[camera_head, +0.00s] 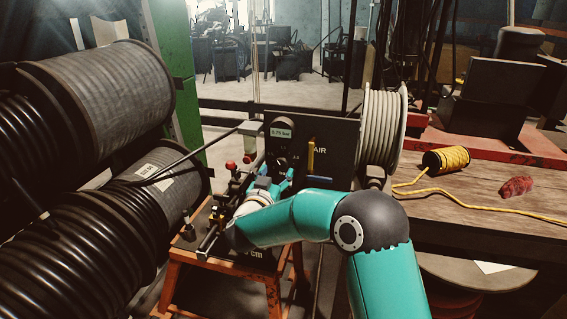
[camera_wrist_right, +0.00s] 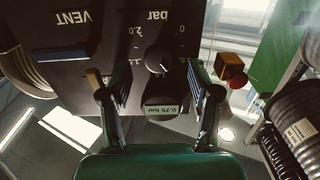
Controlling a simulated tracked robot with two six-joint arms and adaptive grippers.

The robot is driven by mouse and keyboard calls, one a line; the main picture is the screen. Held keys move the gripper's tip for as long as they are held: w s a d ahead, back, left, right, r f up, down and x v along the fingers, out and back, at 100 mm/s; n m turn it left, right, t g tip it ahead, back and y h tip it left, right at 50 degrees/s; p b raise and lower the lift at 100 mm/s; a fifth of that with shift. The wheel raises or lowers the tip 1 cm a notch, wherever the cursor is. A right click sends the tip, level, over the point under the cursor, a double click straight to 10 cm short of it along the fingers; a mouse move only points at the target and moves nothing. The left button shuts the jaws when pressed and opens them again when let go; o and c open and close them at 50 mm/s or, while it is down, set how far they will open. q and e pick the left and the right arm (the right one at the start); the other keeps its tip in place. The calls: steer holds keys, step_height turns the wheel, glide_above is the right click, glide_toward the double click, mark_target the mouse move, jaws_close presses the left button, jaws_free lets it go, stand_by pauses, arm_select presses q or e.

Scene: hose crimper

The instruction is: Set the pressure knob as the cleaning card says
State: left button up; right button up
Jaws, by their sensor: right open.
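The dark pressure knob (camera_wrist_right: 158,60) sits on the black air panel (camera_head: 336,150), with a printed bar scale around it. A small display (camera_wrist_right: 163,110) on the panel reads 0.75 bar; it also shows in the head view (camera_head: 281,132). My right gripper (camera_wrist_right: 157,80) is open, with one finger on each side of the knob and gaps between them. In the head view the right gripper (camera_head: 279,175) is close to the panel front and partly hides the knob area. My left gripper is out of view. No readable cleaning card shows.
A yellow lever (camera_head: 310,155) is on the panel right of the knob. A coiled hose reel (camera_head: 382,130) stands beside the panel. Large black hose drums (camera_head: 110,95) fill the left. A bench (camera_head: 450,205) at the right holds a yellow cord spool (camera_head: 446,160) and a red rag (camera_head: 516,187).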

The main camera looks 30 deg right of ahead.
mark_target(280, 167)
steer(key=shift+p+x, duration=0.3)
steer(key=shift+x, duration=1.65)
steer(key=shift+c, duration=0.3)
steer(key=c, duration=1.1)
steer(key=shift+d, duration=0.25)
steer(key=shift+a+f, duration=0.15)
